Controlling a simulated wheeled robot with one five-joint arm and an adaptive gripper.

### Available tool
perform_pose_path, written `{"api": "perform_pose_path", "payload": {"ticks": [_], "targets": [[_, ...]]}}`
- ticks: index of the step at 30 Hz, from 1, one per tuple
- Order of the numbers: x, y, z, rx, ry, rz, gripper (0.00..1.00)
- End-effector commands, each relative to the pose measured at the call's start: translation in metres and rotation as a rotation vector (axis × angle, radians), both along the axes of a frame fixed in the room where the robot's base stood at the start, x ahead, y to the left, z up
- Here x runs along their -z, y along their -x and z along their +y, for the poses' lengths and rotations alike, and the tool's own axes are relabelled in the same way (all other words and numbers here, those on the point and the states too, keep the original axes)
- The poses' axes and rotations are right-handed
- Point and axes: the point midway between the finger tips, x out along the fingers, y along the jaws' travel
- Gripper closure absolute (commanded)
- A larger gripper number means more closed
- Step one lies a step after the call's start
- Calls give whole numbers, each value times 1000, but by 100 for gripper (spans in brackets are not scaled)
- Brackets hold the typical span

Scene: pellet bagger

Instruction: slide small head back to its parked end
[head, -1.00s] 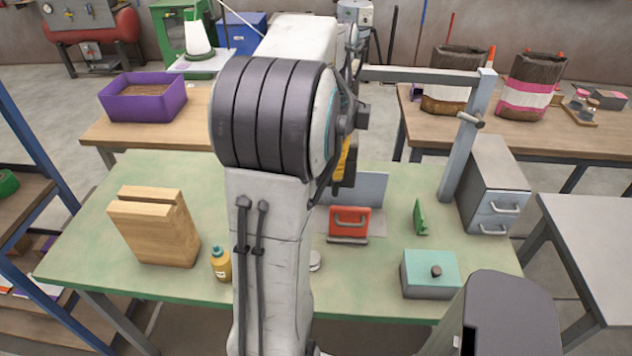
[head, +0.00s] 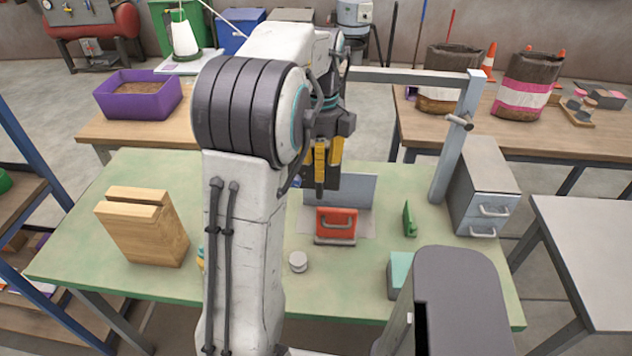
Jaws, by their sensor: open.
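A grey post with an overhead beam (head: 415,76) stands at the right of the green table, with a short peg (head: 458,122) on the post. The beam's left end goes behind my arm, so I cannot see whether a small head sits there. A red block with a grey handle (head: 336,224) stands on a pale plate in front of an upright grey panel (head: 350,190); I cannot tell if it is the small head. My gripper (head: 327,168) is open, its yellow-padded fingers pointing down, left of the post and above the panel in the picture. I see nothing between the fingers.
On the green table (head: 110,225) are a wooden block (head: 148,235), a pale round knob (head: 298,262), a green upright piece (head: 409,219) and a grey drawer cabinet (head: 483,195). My arm hides part of the table. A teal-topped box (head: 400,268) is partly hidden at front right.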

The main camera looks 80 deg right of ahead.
Motion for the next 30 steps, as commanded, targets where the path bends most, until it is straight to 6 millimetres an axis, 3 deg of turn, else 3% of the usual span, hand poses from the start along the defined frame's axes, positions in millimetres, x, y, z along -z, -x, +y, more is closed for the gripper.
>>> {"api": "perform_pose_path", "payload": {"ticks": [18, 30], "targets": [[54, -1, 1, -2, -3, 0, 61], [65, -1, 1, -2, 0, 0, 61]]}}
